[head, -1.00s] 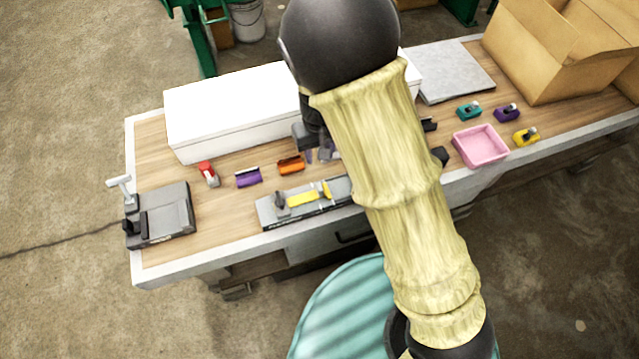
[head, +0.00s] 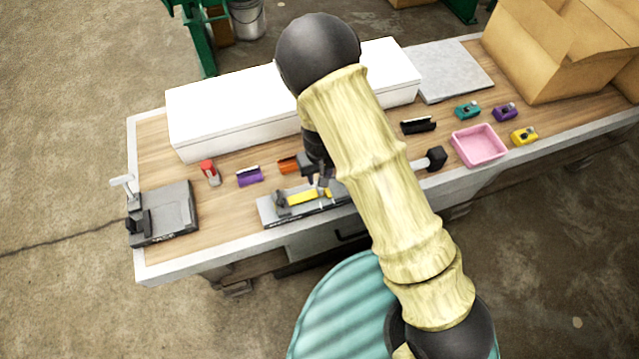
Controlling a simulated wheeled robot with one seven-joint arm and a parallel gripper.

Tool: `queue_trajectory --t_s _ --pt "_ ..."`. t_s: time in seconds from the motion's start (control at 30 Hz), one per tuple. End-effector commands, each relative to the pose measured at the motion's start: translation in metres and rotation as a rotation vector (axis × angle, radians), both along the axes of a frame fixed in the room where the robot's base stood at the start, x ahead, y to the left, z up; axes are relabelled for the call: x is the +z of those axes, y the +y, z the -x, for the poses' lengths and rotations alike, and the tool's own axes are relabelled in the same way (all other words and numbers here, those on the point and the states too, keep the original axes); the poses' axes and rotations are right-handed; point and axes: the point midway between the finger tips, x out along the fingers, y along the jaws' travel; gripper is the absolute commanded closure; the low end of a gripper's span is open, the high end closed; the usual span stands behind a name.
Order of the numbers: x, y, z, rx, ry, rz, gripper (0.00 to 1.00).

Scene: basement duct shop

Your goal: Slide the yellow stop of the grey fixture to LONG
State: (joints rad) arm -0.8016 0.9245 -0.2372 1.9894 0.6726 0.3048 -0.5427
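The grey fixture (head: 270,213) lies near the front edge of the bench, with a long yellow piece (head: 301,198) along its top. The right part of the fixture is hidden by my arm. The yellow stop is hard to make out; it seems to be at or behind my gripper's fingers. My gripper (head: 322,186) points down over the right end of the yellow piece, at or just above the fixture. The fingers are dark and small, and I cannot tell whether they touch anything or how far apart they are. Any LONG marking is too small to read.
An orange block (head: 288,165), a purple block (head: 249,176) and a red-topped item (head: 209,172) lie behind the fixture. A long white box (head: 235,112) stands behind them. A grey device with a lever (head: 165,212) is at left. A pink tray (head: 479,146) and a black-headed mallet (head: 436,157) are at right.

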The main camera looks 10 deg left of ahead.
Motion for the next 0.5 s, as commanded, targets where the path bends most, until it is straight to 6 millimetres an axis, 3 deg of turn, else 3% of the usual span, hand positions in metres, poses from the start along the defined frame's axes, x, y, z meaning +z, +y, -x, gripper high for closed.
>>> queue_trajectory --t_s 0.3,0.5 --pt "-0.045 -0.001 0.000 -0.002 0.002 0.001 0.64" --pt "-0.062 0.000 0.000 -0.001 0.001 0.001 0.64"
